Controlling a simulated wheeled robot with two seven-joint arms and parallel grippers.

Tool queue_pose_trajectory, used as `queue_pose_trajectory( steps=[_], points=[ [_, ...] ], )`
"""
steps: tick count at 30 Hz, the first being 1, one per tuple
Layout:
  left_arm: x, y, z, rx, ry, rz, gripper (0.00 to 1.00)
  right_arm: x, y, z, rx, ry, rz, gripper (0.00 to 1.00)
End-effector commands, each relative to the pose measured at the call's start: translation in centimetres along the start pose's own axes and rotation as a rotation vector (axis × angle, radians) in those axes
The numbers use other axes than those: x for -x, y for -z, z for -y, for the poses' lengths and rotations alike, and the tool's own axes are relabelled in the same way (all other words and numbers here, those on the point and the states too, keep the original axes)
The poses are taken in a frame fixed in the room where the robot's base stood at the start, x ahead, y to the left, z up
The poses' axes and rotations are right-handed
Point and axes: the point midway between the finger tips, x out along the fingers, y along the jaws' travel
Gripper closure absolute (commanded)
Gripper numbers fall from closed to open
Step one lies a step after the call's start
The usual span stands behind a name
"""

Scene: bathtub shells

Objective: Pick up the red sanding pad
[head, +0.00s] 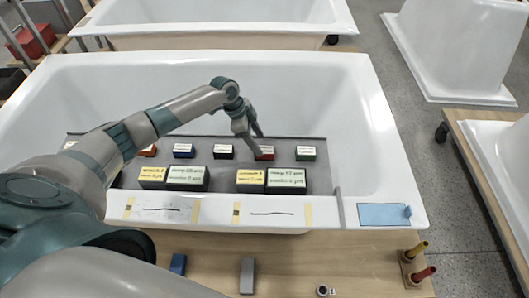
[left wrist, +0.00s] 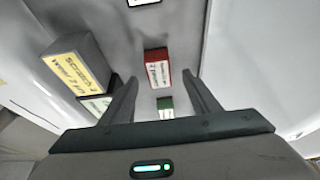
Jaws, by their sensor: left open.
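The red sanding pad (head: 265,154) has a white label on top and sits in the back row on the grey board inside the white bathtub. In the left wrist view the red pad (left wrist: 157,69) lies beyond my fingertips, roughly midway between them sideways. My left gripper (head: 252,136) is over the board just at the red pad, with its fingers pointing down. In the left wrist view the gripper (left wrist: 165,85) is open and empty, its fingers apart. My right gripper is in neither view.
A green pad (head: 305,154) sits right of the red one, a black pad (head: 223,152) and a blue pad (head: 183,151) left of it. Larger labelled blocks (head: 286,181) stand in front. The tub's front rim (head: 330,214) carries taped scratch marks and a blue cloth (head: 384,214).

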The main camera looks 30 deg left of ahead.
Motion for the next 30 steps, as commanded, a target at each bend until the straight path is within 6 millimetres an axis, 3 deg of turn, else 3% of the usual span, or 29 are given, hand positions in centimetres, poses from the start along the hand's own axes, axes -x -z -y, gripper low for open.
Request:
queue_pose_trajectory(
  steps=[8,15,30],
  points=[
    [-2.4,0.0,-0.3,0.001,-0.003,0.002,0.44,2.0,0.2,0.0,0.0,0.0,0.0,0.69],
    [-4.8,-0.1,-0.2,0.001,-0.001,0.0,0.44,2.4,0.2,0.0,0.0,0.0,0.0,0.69],
    [-5.0,-0.2,-0.2,0.001,-0.001,0.001,0.44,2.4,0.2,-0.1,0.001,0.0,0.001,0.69]
  ],
)
